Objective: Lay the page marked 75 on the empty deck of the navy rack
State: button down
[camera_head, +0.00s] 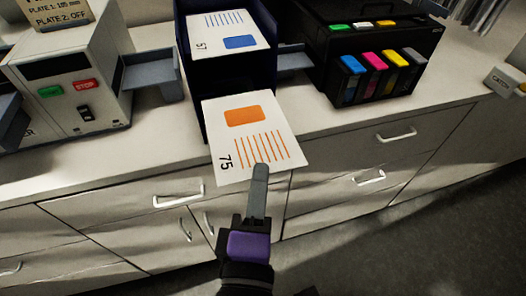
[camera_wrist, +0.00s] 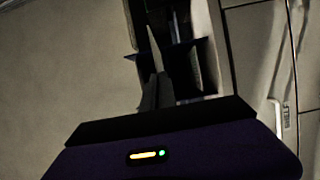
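The page marked 75 (camera_head: 240,115), white with an orange block and orange lines, is held out in front of the navy rack (camera_head: 228,76) in the head view. My gripper (camera_head: 260,172) is shut on its near edge. The page's far edge overlaps the rack's lower front, so I cannot tell whether it is inside. A page marked 57 (camera_head: 224,36), with a blue block and lines, lies on the rack's upper deck. The lower deck is dark and mostly hidden by the held page. In the wrist view my fingers (camera_wrist: 156,92) show dimly.
A grey-white machine (camera_head: 65,75) with green and red buttons stands left of the rack, with a grey tray (camera_head: 152,78) between them. A black printer (camera_head: 370,55) with coloured cartridges stands to the right. Drawers with handles (camera_head: 178,197) front the counter.

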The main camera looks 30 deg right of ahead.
aim_at(225, 119)
jog(key=shift+w+d, duration=0.25)
jog(key=shift+w, duration=0.2)
jog(key=shift+w+d+f+b, duration=0.15)
jog(key=shift+w+d+b, duration=0.65)
jog(key=shift+w, duration=2.6)
jog(key=shift+w+d+f+b, duration=0.15)
jog(key=shift+w+d, duration=1.25)
jog(key=shift+w, duration=2)
jog(key=shift+w+d+f+b, duration=0.1)
jog(key=shift+w+d+b, duration=0.75)
jog(key=shift+w, duration=2.55)
jog(key=shift+d+p, duration=0.3)
jog(key=c, duration=1.6)
grip_release()
jog(key=b+v, duration=0.1)
jog(key=v, duration=0.6)
jog(key=shift+s+a+b, duration=0.25)
jog(key=shift+b, duration=0.05)
